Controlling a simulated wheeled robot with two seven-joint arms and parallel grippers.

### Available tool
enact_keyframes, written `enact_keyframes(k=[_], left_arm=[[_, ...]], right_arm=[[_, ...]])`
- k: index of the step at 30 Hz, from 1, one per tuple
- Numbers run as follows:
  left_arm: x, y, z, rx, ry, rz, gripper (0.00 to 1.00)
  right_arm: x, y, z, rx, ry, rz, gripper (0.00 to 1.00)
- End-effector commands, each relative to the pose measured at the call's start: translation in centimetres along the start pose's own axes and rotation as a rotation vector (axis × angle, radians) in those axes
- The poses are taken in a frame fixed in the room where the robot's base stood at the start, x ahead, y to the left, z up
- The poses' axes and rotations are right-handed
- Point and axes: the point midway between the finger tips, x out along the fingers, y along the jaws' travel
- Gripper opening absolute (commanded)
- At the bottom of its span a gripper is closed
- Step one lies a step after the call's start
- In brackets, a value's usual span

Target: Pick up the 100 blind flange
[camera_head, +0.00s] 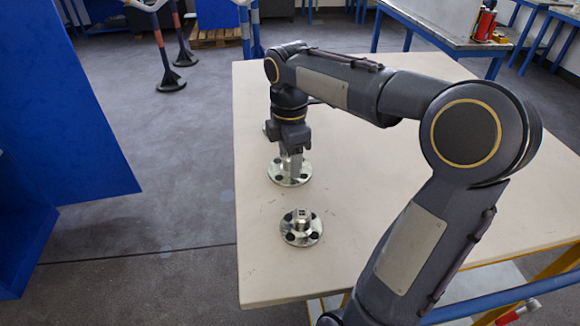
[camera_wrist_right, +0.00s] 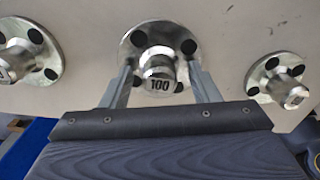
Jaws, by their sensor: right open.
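The 100 blind flange (camera_wrist_right: 158,48) is a round metal disc with dark bolt holes and a raised central stub marked "100". It lies on the table, and its disc also shows in the head view (camera_head: 281,176) under my right gripper (camera_head: 291,164). In the right wrist view my right gripper (camera_wrist_right: 161,78) is open, with one finger on each side of the stub. I cannot tell whether either finger touches it. My left gripper is not in view.
A similar flange (camera_head: 314,236) lies nearer on the beige table (camera_head: 262,275). The right wrist view shows similar flanges at left (camera_wrist_right: 36,58) and right (camera_wrist_right: 272,80). The table's left edge is close by. A blue panel (camera_head: 75,110) stands at left.

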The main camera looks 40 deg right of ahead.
Motion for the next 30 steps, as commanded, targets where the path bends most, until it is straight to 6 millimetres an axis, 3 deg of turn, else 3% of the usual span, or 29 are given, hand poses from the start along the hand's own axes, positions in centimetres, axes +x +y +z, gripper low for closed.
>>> enact_keyframes(k=[3,15,30], left_arm=[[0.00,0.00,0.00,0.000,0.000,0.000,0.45],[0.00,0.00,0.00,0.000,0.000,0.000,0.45],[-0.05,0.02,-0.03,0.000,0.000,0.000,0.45]], right_arm=[[-0.02,0.00,0.00,0.000,0.000,0.000,0.54],[-0.05,0.00,-0.01,0.000,0.000,0.000,0.02],[-0.40,0.06,-0.03,0.000,0.001,0.004,0.00]])
